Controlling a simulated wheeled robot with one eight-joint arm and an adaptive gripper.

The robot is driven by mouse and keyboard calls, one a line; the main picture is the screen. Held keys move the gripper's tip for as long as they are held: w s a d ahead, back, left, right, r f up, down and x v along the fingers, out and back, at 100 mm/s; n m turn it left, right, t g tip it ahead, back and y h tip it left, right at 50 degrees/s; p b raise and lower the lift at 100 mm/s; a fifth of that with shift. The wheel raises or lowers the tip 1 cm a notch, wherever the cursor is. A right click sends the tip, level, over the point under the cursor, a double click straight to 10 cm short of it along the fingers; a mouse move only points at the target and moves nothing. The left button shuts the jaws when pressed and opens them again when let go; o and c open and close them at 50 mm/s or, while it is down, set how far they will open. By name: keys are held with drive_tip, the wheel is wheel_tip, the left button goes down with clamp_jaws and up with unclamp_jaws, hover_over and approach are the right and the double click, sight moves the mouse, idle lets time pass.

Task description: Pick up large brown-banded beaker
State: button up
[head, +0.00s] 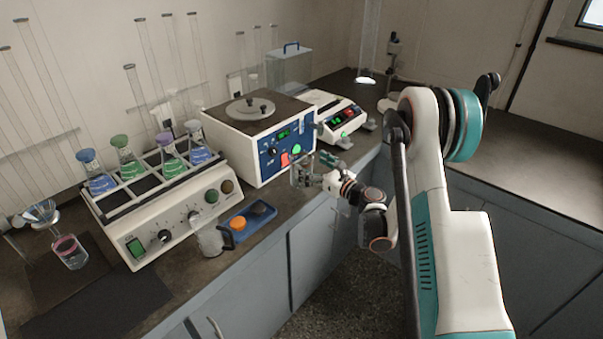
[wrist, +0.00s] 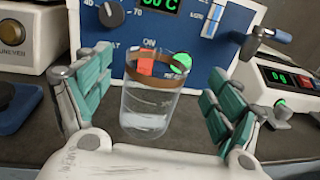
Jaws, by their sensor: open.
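The large brown-banded beaker (wrist: 148,112) is clear glass with a brown band near its rim. In the wrist view it stands upright on the bench, between the two spread teal-padded fingers of my gripper (wrist: 157,84). Both fingers are apart from the glass, with a gap on each side. In the head view my gripper (head: 312,176) is at the bench's front edge, before the blue-fronted box. The beaker there is small and partly covered by the fingers.
The blue-fronted heater box (head: 265,138) stands close behind the beaker. A white device with a green display (head: 335,115) is to its right. To the left are a blue tray (head: 236,238), a clear beaker (head: 210,241) and a flask shaker (head: 165,228). A pink-banded beaker (head: 71,253) stands far left.

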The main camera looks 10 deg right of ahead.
sight(295, 154)
drive_tip(key=b+x, duration=0.2)
drive_tip(key=x, duration=0.2)
drive_tip(key=shift+w+a+f, duration=0.1)
drive_tip(key=shift+w+a, duration=0.05)
drive_tip(key=shift+a, duration=0.1)
drive_tip(key=shift+w+a, duration=0.1)
drive_tip(key=shift+w, duration=0.15)
drive_tip(key=c, duration=1.5)
